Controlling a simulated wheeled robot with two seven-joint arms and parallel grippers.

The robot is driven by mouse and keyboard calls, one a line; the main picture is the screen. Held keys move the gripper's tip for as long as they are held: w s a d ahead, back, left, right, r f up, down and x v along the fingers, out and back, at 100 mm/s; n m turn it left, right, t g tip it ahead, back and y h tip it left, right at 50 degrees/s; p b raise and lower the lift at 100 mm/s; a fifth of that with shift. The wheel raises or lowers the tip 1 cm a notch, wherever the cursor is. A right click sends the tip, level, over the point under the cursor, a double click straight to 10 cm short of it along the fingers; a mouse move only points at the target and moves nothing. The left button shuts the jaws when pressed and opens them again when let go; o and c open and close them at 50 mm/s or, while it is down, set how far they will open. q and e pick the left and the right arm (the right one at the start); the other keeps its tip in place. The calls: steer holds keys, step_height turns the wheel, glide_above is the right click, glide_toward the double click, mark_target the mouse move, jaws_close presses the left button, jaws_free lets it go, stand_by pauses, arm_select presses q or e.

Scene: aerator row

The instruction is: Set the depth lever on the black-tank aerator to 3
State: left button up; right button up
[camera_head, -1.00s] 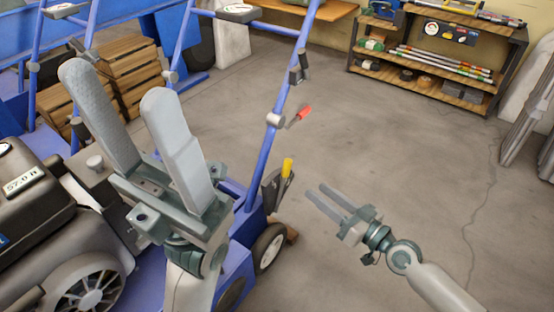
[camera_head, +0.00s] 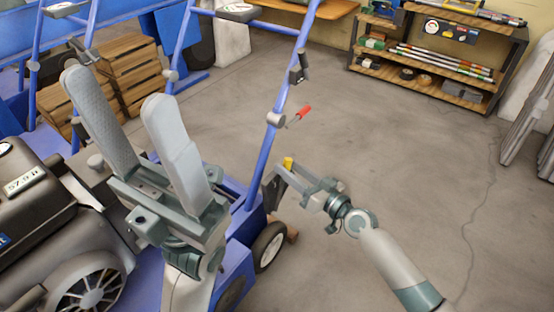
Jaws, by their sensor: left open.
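The blue-framed aerator in front of me carries a black tank (camera_head: 22,185) with a white label at the left edge. A yellow-tipped lever (camera_head: 288,163) stands on a dark plate (camera_head: 270,190) at the machine's right side. My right gripper (camera_head: 287,171) is at this lever, its fingers pointing left and a gap showing between them. The fingers cover most of the lever below its tip, and I cannot tell whether they touch it. The scale numbers cannot be read. My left gripper (camera_head: 123,100) is open and empty, raised in front of the machine.
A red-tipped lever (camera_head: 303,111) sticks out from the blue handle post (camera_head: 270,145). Wooden crates (camera_head: 127,68) stand behind the machine at the left. A shelf rack (camera_head: 440,60) stands at the back right. The concrete floor (camera_head: 400,150) to the right is clear.

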steer(key=shift+b+x, duration=0.35)
steer(key=shift+x, duration=2.5)
steer(key=shift+f, duration=0.1)
jaws_close()
